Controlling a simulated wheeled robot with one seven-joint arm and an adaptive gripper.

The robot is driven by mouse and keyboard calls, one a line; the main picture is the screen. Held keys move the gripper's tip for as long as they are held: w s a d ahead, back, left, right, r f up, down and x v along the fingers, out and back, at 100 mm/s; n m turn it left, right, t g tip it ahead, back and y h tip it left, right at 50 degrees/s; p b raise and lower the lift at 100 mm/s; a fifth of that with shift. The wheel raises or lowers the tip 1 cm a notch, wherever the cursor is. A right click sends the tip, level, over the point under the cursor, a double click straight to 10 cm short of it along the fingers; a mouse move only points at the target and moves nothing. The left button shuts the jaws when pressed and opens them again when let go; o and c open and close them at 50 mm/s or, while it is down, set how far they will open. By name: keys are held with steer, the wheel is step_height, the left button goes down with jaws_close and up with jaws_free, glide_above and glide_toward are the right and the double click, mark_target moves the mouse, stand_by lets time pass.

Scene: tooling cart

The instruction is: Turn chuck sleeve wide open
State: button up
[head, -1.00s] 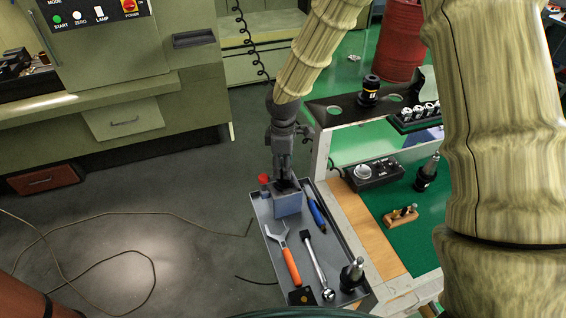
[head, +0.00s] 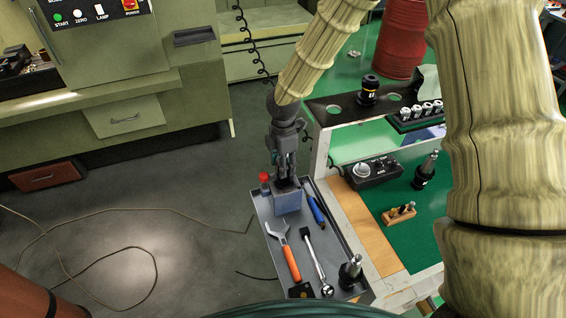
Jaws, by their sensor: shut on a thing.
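My gripper (head: 285,182) points down over a blue-grey block (head: 288,204) at the far end of a grey tray (head: 260,214). Its fingers are shut on a small dark part at the block's top, which I take to be the chuck sleeve. The fingers hide most of it, so its opening cannot be seen.
A red-capped item (head: 264,180) stands close left of my gripper. The tray also holds a blue-handled tool (head: 316,209), an orange-handled wrench (head: 290,262), a ratchet (head: 315,258) and a tool holder (head: 351,271). A control box (head: 375,171) sits on the bench at right.

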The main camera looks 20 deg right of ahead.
stand_by(0.3)
steer(key=o, duration=1)
steer(key=shift+r, duration=0.15)
step_height(320, 180, up, 12)
steer(key=shift+f, duration=0.1)
steer(key=shift+a, duration=0.1)
